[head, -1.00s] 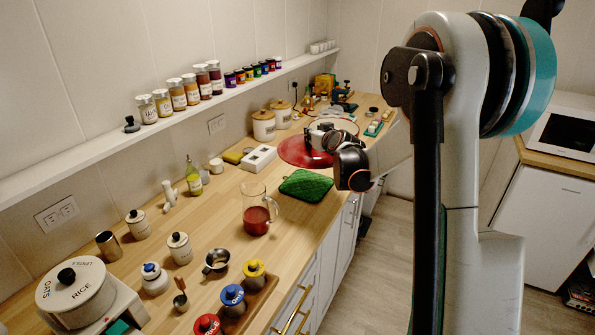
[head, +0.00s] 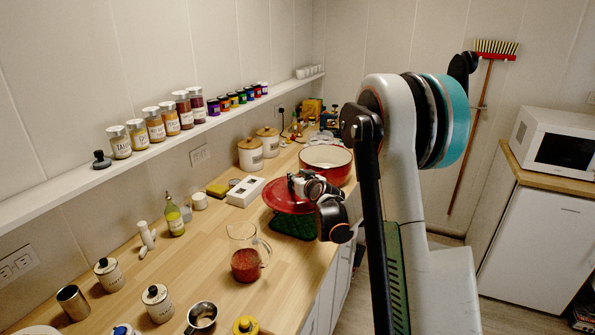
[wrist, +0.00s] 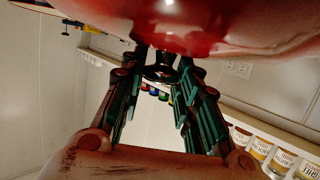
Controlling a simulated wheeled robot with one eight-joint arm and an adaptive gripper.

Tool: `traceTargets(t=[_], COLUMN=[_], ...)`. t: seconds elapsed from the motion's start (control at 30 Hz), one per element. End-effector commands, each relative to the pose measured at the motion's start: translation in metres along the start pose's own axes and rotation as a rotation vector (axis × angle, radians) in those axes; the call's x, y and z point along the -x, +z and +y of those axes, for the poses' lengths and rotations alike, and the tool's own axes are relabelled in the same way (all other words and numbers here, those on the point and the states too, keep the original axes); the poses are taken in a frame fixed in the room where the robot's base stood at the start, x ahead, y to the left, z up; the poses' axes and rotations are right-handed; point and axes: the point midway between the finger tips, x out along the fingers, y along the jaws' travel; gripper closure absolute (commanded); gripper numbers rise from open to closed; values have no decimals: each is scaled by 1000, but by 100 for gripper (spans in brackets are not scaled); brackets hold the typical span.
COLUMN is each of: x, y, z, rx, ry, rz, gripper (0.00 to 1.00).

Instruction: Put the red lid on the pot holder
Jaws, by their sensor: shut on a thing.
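The red lid (head: 285,199) is over the back part of the green pot holder (head: 295,224) on the wooden counter in the head view. I cannot tell whether the lid touches it. My gripper (head: 294,183) is above the lid and shut on its dark knob. In the wrist view, the red lid (wrist: 225,25) fills the top, and my gripper (wrist: 162,66) has its fingers around the knob (wrist: 160,73). The lid hides part of the pot holder.
An open red pot (head: 340,170) stands behind the lid. A glass jug (head: 245,262) with red contents stands nearer, left of the pot holder. A white box (head: 245,191) is left of the lid. Canisters (head: 250,155) stand farther back.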

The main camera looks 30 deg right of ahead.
Motion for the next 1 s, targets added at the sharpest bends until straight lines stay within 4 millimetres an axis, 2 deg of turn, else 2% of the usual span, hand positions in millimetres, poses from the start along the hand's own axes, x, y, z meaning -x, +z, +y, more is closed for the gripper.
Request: traceTargets(t=[0.1,0.23,0.57,0.83,1.0], x=[-8,-13,-18,-28,-29], y=[24,43,60,91,95], z=[0,0,0,0,0], rx=[0,0,0,0,0], ry=[1,1,1,1,1], rz=[2,2,2,2,2], gripper=[100,100,100,100,100])
